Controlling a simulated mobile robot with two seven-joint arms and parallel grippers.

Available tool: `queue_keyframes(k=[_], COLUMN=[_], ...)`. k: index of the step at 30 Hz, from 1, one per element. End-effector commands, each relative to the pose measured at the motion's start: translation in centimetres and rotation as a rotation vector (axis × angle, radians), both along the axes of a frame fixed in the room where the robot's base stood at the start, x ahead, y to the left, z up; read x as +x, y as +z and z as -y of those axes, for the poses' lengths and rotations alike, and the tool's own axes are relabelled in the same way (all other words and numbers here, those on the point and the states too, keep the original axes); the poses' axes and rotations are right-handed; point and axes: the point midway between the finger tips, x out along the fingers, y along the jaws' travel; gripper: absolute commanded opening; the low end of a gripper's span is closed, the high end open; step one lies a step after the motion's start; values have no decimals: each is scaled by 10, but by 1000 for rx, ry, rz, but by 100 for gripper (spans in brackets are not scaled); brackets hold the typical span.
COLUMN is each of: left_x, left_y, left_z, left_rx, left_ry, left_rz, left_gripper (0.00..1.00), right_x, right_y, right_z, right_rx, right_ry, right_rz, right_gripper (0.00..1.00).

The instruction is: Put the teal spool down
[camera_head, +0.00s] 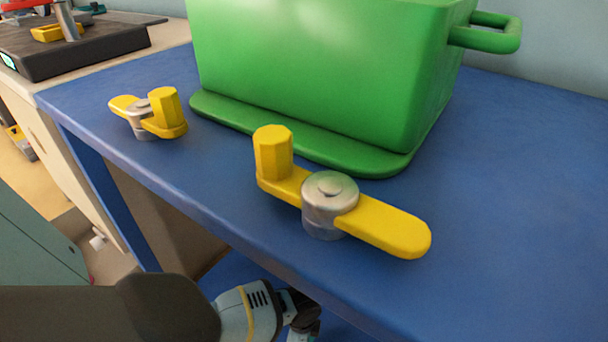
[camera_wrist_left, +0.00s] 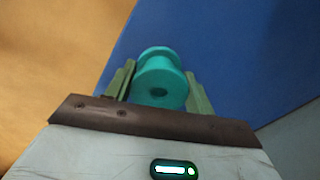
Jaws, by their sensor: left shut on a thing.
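The teal spool (camera_wrist_left: 158,80) is in the left wrist view, between the two greenish fingers of my left gripper (camera_wrist_left: 160,74). The gripper is shut on it. One round end of the spool, with a dark centre hole, faces the camera. The spool does not show in the head view. There, a pale and dark arm of mine comes in at the bottom, lower than the blue table's front edge, and its fingers cannot be made out. My right gripper is in neither view.
On the blue table (camera_head: 510,200) stands a large green bin (camera_head: 320,70) with a flat green base. A yellow crank with a metal hub (camera_head: 330,200) lies near the front edge. A smaller yellow crank (camera_head: 160,115) lies left. The table's right side is clear.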

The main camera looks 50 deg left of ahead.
Motion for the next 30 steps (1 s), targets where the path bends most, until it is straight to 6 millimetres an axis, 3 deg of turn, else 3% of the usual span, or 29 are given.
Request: queue_keyframes(k=[1, 8, 22, 23, 27, 30], left_x=[7, 3, 4, 4, 4, 4], left_y=[-4, -36, -40, -40, -39, -39], left_z=[3, 1, 1, 1, 1, 1], left_rx=[-2, 0, 0, 0, 0, 0], left_ry=[0, 0, 0, 0, 0, 0], left_rz=[1, -3, 0, 0, 0, 0], left_gripper=[28, 28, 28, 57, 75, 75], right_x=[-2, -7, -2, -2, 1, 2], right_y=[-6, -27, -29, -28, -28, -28], right_z=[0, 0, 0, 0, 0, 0], right_rx=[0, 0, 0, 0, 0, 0], right_ry=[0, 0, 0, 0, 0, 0], right_rz=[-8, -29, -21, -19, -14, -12], right_gripper=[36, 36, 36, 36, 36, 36])
